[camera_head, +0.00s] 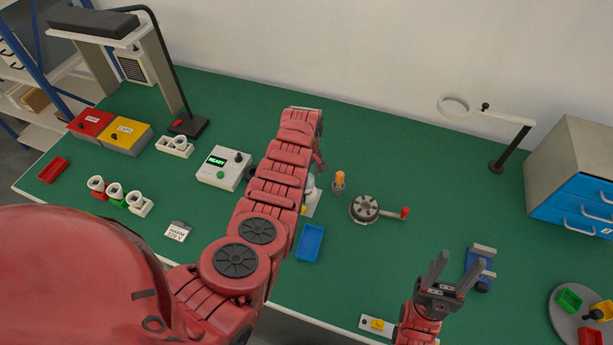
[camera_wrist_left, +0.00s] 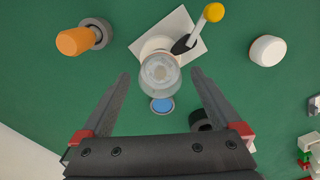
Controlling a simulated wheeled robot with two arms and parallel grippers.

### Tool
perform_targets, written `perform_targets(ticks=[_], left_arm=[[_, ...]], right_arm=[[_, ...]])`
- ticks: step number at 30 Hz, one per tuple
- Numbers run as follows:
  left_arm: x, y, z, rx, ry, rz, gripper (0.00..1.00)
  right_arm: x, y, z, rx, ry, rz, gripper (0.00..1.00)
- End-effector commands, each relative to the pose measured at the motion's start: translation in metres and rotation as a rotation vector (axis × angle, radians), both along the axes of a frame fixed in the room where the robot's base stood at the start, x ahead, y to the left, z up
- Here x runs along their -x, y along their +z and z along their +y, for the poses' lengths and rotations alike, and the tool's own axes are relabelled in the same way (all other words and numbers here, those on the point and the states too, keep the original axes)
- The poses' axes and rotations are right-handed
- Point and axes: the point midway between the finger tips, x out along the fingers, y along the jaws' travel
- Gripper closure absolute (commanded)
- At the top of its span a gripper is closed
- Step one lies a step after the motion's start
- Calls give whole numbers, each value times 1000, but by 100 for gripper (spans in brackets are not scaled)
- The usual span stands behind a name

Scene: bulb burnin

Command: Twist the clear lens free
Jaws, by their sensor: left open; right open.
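The clear lens (camera_wrist_left: 160,70) is a round transparent cup on a white fixture. The fixture's square white plate (camera_wrist_left: 195,22) carries a black lever with a yellow knob (camera_wrist_left: 214,12). My left gripper (camera_wrist_left: 160,74) is open, with a fingertip on each side of the lens in the left wrist view. I cannot tell whether they touch it. In the head view my left arm hides that gripper and most of the fixture (camera_head: 313,202). My right gripper (camera_head: 442,268) is open and empty over the front right of the table.
An orange-topped piece (camera_head: 340,179) stands in a grey base beside the fixture. A round grey device with a red-knobbed crank (camera_head: 364,208) is to its right. A blue tray (camera_head: 310,242) lies in front. A blue-and-grey clamp (camera_head: 480,265) is close to my right gripper.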

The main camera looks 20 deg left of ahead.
Motion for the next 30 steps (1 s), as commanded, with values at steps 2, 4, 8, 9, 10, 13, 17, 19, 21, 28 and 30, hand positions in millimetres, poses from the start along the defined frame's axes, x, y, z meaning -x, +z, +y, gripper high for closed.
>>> perform_targets(ticks=[2,4,8,9,10,13,17,19,21,28,30], left_arm=[[0,0,0,0,0,0,2],[0,0,0,0,0,0,2],[-1,6,0,0,0,-1,2],[-1,8,0,0,1,-2,2],[-1,10,0,0,0,-4,2],[-1,21,0,-1,-2,-3,2],[-2,38,0,-1,-1,-8,2],[-2,50,0,-1,-1,-6,2],[-2,60,0,-1,-3,-6,2],[-1,113,-1,-1,-2,-3,2],[-1,126,-2,-1,-2,-2,2]], right_arm=[[0,0,0,0,0,0,46],[0,0,0,0,0,0,46],[0,-1,0,0,0,0,46],[0,-2,0,0,0,0,46],[0,-2,0,0,0,0,46],[0,-4,0,0,0,0,46],[0,-12,0,0,0,0,46],[0,-16,0,0,0,0,46],[0,-21,0,0,0,0,46],[0,-24,0,0,0,0,46],[0,-22,0,0,0,0,46]])
